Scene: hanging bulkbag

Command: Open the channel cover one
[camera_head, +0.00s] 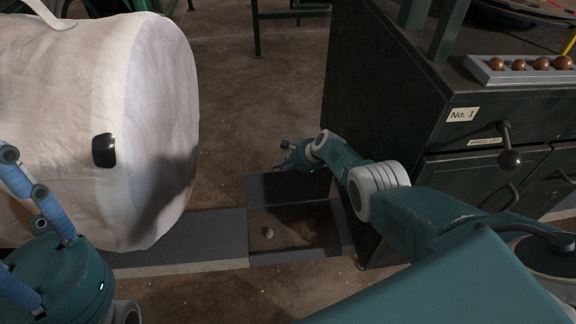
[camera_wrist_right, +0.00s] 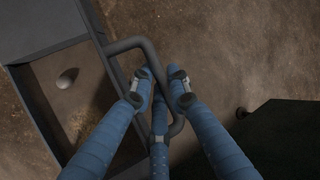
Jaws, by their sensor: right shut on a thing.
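The dark channel cover (camera_head: 288,187) stands raised at the far side of the floor channel opening (camera_head: 290,232). My right gripper (camera_head: 291,160) is at the cover's top edge in the head view. In the right wrist view, my right gripper (camera_wrist_right: 160,92) is shut on the cover's bent bar handle (camera_wrist_right: 150,58), with its blue fingers around the bar. The cover shows nearly edge-on there, and its exact tilt is hard to judge. My left gripper (camera_head: 36,205) shows only partly at the left edge of the head view, and its fingertips are unclear.
A pale round lump (camera_head: 267,232) lies inside the opening. A grey floor plate (camera_head: 190,238) lies left of it. The white bulk bag (camera_head: 90,120) hangs at left. A dark cabinet (camera_head: 400,110) marked No. 1 stands close at right. The floor behind the opening is clear.

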